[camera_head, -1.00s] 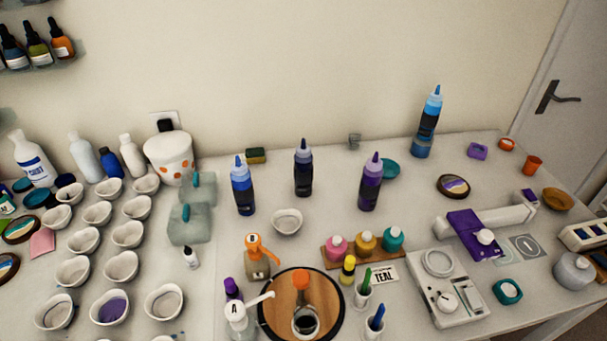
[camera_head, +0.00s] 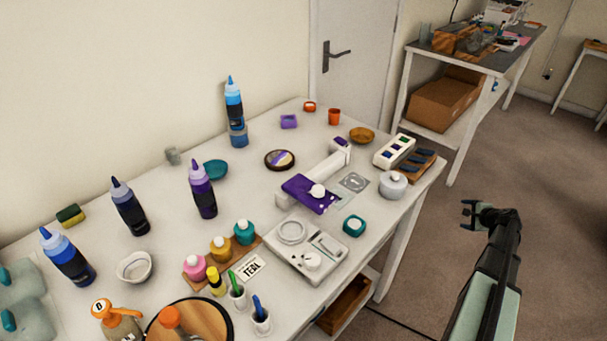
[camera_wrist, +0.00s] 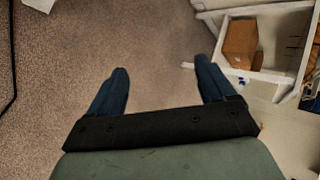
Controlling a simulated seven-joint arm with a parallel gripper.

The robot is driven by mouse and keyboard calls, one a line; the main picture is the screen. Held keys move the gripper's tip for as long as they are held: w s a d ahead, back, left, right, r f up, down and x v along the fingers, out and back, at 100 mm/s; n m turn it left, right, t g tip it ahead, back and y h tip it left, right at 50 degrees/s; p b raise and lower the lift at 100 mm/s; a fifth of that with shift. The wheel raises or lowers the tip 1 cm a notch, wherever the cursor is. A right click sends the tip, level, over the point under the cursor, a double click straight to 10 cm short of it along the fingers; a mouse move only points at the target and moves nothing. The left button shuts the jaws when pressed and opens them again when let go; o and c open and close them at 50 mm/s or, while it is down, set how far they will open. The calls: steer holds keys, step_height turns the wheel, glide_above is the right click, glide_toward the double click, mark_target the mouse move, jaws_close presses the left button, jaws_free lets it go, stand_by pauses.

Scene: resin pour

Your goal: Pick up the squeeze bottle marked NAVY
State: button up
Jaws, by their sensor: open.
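Several squeeze bottles stand upright on the white table in the head view. One is very dark navy with a dark cap (camera_head: 130,210), one has a bright blue cap (camera_head: 68,260), one is purple (camera_head: 203,192), and a tall blue one (camera_head: 236,116) stands at the back. Their labels are too small to read, so I cannot tell which says NAVY. My gripper (camera_head: 467,214) is open and empty, off the table's right side above the carpet, far from the bottles. In the wrist view its fingers (camera_wrist: 162,72) are spread over bare floor.
The white table (camera_head: 105,268) also holds a scale (camera_head: 305,250), a purple-topped device (camera_head: 310,192), small colour bottles on a wooden rack (camera_head: 262,243) and a white bowl (camera_head: 135,267). A second table (camera_head: 490,62) and a door (camera_head: 350,75) stand behind. The carpet between is clear.

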steer(key=w+d+r+m+t+h, duration=0.1)
steer(key=w+d+r+t, duration=0.1)
steer(key=w+d+r, duration=0.45)
steer(key=w+d+r+m+t+h, duration=0.1)
steer(key=d+r, duration=0.2)
steer(key=r, duration=0.7)
steer(key=w+a+r+t, duration=0.1)
steer(key=w+a+r, duration=0.3)
steer(key=r, duration=0.5)
steer(key=w+a+r+n+g+y, duration=0.1)
steer(key=w+a+r+g+y, duration=0.25)
steer(key=a, duration=1.45)
steer(key=w+a+r+t+y, duration=0.1)
steer(key=w+a+r+y, duration=0.45)
steer(key=a, duration=1.25)
steer(key=s+a+r+n+g, duration=0.15)
steer(key=a+g, duration=0.25)
steer(key=a, duration=1.8)
steer(key=g+h, duration=0.4)
steer(key=g, duration=0.3)
glide_toward(121, 186)
steer(key=x, duration=1.2)
steer(key=shift+r, duration=0.1)
jaws_close()
